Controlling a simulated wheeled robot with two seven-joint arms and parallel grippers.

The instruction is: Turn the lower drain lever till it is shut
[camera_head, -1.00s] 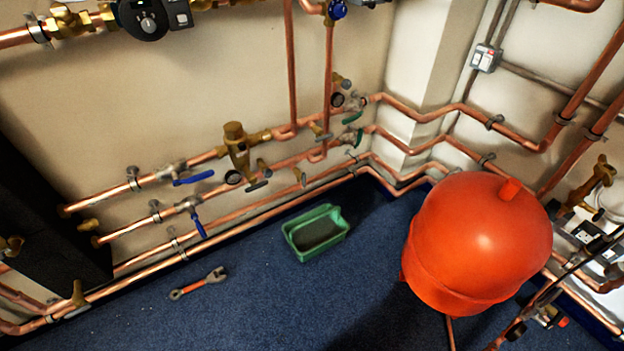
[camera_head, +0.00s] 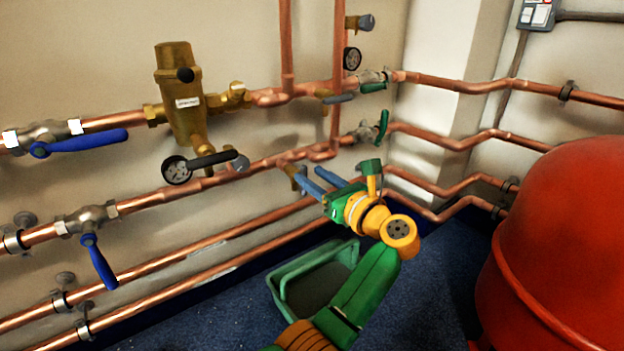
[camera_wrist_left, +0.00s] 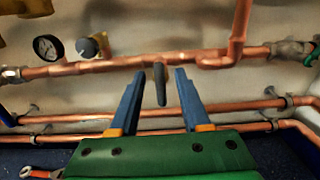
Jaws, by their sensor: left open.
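The lower drain lever is a grey handle (camera_wrist_left: 160,85) hanging down below the lower copper pipe in the left wrist view. In the head view, its brass valve body (camera_head: 290,169) shows just behind the fingertips, and the handle is mostly hidden there. My left gripper (camera_head: 308,172) is green and yellow with blue fingers, and it is open. In the left wrist view, its fingers (camera_wrist_left: 160,75) stand on either side of the handle with a gap on both sides. I cannot tell how deep the handle sits between them. My right gripper is not in view.
The upper drain lever (camera_head: 338,98) is on the pipe above. Green-handled valves (camera_head: 381,125) are to the right, blue-handled ones (camera_head: 98,262) to the left. A green tray (camera_head: 285,285) stands on the floor below. A red tank (camera_head: 560,250) is at right.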

